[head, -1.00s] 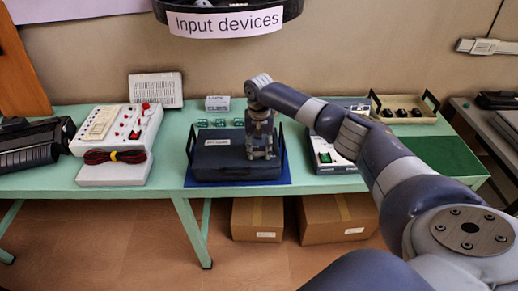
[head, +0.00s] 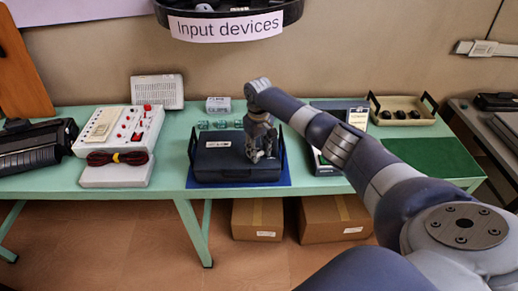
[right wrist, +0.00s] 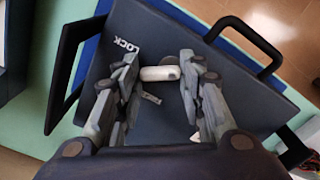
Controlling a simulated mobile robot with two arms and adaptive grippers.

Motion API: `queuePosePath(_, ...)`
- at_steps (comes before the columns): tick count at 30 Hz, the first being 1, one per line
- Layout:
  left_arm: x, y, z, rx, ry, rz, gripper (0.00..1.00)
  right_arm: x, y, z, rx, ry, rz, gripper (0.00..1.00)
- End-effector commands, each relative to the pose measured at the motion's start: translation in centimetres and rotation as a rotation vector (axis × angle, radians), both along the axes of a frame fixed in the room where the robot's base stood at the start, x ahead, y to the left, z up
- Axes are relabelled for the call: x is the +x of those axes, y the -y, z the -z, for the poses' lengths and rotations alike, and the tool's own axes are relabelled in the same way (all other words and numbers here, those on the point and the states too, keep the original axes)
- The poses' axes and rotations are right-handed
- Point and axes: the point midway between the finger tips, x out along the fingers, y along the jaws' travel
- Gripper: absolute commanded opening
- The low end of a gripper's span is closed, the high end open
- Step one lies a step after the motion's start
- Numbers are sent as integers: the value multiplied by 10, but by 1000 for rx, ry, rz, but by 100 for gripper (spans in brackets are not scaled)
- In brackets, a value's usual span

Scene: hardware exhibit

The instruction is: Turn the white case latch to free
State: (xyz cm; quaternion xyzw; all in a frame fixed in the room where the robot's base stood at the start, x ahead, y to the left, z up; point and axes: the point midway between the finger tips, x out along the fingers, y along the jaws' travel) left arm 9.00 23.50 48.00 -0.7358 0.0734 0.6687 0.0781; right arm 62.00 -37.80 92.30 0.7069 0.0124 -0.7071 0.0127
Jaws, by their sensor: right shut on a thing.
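The dark navy case (head: 222,170) lies closed on a blue mat on the green table, with a black handle at each side. It also fills much of the right wrist view (right wrist: 225,85). The white latch (right wrist: 160,73) sits on the case lid beside the printed word LOCK (right wrist: 124,46). My right gripper (right wrist: 163,82) is down at the lid with its fingers on either side of the latch, shut on it. In the head view my right gripper (head: 262,157) hides the latch. My left gripper is in neither view.
A white device with red knobs (head: 120,125) and a coiled cable stands left of the case. Small teal items (head: 220,124) sit behind it. A tray with black items (head: 402,108) and a dark green mat (head: 432,155) are at the right. An Input devices sign (head: 227,25) hangs above.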

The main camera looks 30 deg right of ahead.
Motion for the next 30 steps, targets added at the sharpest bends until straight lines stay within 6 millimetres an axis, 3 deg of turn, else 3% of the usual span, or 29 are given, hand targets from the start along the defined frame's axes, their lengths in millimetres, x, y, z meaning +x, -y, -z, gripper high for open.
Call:
queuePosePath(18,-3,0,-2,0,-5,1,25,6,-3,1,1,-2,-584,12)
queuePosePath(30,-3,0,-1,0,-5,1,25,9,-4,0,-1,-1,-879,12)
